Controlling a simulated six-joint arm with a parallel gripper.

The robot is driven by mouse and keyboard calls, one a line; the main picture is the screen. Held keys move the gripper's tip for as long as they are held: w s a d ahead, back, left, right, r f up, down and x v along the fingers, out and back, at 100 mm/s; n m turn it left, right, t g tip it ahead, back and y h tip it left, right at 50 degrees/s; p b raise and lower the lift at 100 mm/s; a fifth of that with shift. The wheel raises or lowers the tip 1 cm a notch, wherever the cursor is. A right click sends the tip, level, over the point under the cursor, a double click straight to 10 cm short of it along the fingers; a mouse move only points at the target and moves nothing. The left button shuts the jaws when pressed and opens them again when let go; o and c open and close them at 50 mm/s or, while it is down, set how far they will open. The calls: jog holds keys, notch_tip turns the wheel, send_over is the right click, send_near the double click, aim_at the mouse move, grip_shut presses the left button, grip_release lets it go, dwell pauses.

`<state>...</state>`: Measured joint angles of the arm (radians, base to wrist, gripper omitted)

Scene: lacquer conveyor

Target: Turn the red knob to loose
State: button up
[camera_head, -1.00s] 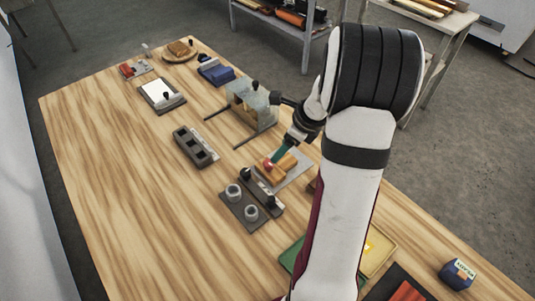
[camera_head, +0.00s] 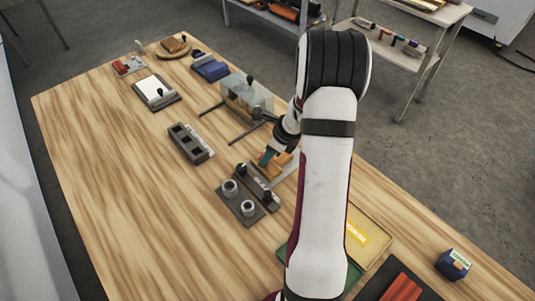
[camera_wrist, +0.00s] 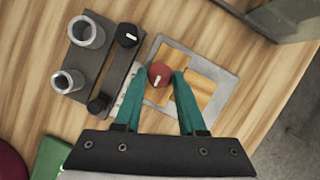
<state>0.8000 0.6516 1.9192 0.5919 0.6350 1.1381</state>
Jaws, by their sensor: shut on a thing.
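The red knob (camera_wrist: 160,74) shows in the wrist view, round, with a white pointer line that runs roughly up and down in the picture. It sits at an orange wooden block (camera_wrist: 188,87) on a grey plate (camera_wrist: 223,80). My gripper (camera_wrist: 160,82) has teal fingers, one on each side of the knob, shut on it. In the head view my gripper (camera_head: 265,159) is at the block, and its fingers hide the knob. The lettering beside the knob is too small to read.
A dark strip with two black knobs (camera_wrist: 127,35) lies just left of the block. Beside it a dark plate holds two grey cups (camera_wrist: 86,32). A metal fixture with rods (camera_head: 247,97) stands behind my gripper. Bare wood lies at the table's left (camera_head: 110,180).

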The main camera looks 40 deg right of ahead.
grip_shut()
jog(key=shift+n, duration=0.4)
jog(key=n, duration=0.2)
jog(key=n+g+y, duration=0.1)
jog(key=shift+w+d+n, duration=0.1)
jog(key=shift+d+n, duration=0.1)
jog(key=shift+n, duration=0.2)
jog(key=n, duration=0.2)
jog(key=n+g+y, duration=0.1)
jog(key=n, duration=0.1)
jog(key=shift+w+d+n+g, duration=0.1)
jog(key=shift+w+n+g, duration=0.1)
jog(key=shift+n+g, duration=0.1)
jog(key=n, duration=0.2)
jog(key=n+g, duration=0.1)
jog(key=n, duration=0.1)
jog(key=shift+w+g+y, duration=0.15)
jog(key=shift+g+y, duration=0.15)
jog(key=shift+w+n+g, duration=0.15)
jog(key=shift+n+g, duration=0.65)
jog(key=shift+n, duration=1.6)
